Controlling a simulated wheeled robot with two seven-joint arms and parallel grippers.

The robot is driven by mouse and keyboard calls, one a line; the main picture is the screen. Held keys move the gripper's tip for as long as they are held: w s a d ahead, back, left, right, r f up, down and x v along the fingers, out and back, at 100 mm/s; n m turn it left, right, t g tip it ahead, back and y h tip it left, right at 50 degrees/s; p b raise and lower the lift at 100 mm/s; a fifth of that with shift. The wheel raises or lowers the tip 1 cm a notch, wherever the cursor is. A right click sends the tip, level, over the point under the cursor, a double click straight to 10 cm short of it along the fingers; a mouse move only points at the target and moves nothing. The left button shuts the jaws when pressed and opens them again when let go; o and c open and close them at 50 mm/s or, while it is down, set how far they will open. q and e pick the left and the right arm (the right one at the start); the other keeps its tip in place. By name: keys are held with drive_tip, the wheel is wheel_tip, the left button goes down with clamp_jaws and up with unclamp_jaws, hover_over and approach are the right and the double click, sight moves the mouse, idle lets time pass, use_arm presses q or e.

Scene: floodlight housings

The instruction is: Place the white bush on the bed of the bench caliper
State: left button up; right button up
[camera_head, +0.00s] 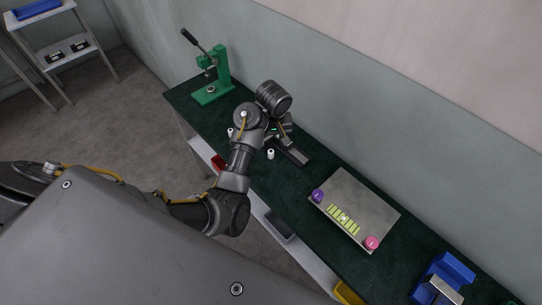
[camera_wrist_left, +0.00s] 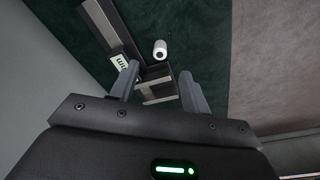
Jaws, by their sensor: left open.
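A small white bush (camera_head: 270,154) stands on the green bench top, just in front of the bench caliper (camera_head: 295,155). In the left wrist view the white bush (camera_wrist_left: 160,50) shows a dark bore and sits beside the caliper's dark rail, apart from it. The bench caliper (camera_wrist_left: 146,72) has a small display and pale jaws there. My left gripper (camera_head: 281,134) is above the caliper. In the wrist view its fingers (camera_wrist_left: 158,88) are spread and empty, with the caliper's jaws between them and the bush beyond the tips. My right gripper is not in view.
Another small white piece (camera_head: 230,132) is near the bench's front edge. A green lever press (camera_head: 214,82) stands at the far end. A grey plate (camera_head: 365,205) with purple and pink knobs lies to the right, then a blue fixture (camera_head: 443,279). Red and yellow bins sit below the bench edge.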

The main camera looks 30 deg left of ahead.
sight(271, 151)
use_arm(q)
drive_tip(key=f, duration=0.1)
drive_tip(key=f+b, duration=0.2)
drive_tip(key=f, duration=0.1)
drive_tip(key=shift+w+a, duration=0.15)
drive_tip(key=shift+w, duration=0.1)
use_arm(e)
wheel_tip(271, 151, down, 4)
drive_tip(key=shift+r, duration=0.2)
use_arm(q)
drive_tip(key=f, duration=0.3)
drive_tip(key=f+b, duration=0.1)
drive_tip(key=f, duration=0.1)
drive_tip(key=shift+w+a, duration=0.3)
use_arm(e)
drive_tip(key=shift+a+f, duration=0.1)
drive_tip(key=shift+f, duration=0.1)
use_arm(q)
clamp_jaws()
